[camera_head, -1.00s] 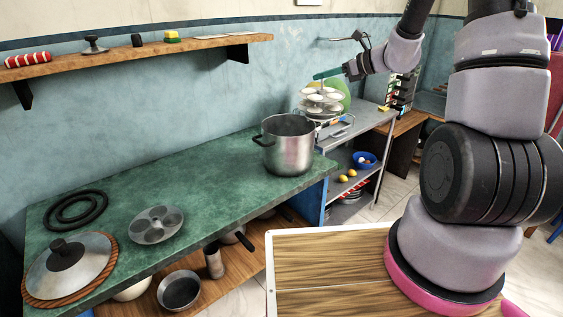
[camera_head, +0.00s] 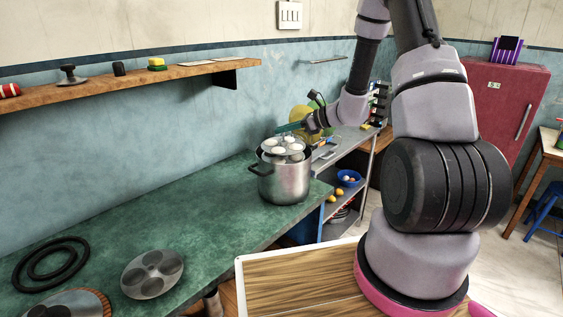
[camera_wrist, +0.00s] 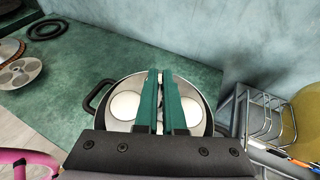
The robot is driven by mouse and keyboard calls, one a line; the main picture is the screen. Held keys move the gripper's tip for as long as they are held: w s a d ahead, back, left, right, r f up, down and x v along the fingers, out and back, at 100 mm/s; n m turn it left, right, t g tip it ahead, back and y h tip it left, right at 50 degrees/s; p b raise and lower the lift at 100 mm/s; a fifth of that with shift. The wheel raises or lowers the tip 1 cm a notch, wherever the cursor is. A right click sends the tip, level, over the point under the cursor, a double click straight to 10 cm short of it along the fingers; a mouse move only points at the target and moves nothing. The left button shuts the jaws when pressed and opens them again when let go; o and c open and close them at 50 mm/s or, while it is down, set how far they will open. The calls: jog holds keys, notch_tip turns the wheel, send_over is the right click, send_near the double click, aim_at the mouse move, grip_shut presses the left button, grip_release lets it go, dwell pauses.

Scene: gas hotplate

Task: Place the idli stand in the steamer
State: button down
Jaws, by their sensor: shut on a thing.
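The steamer is a steel pot (camera_head: 285,184) with dark side handles, standing on the green counter; its rim also shows in the wrist view (camera_wrist: 112,82). The idli stand (camera_head: 283,151) has its upper plate, with several white idlis, at the pot's mouth, about level with the rim; its lower part is hidden inside the pot. My gripper (camera_head: 282,132) is above the pot with its green fingers shut on the stand's top. In the wrist view, my gripper's fingers (camera_wrist: 161,78) are nearly together over the plate, with white idlis on either side. Whether the stand touches the pot's bottom is hidden.
A grey shelf unit (camera_head: 352,143) with a wire rack stands right.

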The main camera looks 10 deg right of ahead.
aim_at(289, 148)
jog(key=shift+f, duration=3.15)
jog(key=shift+f, duration=0.55)
jog(key=c, duration=1)
grip_release()
jog(key=shift+f, duration=0.1)
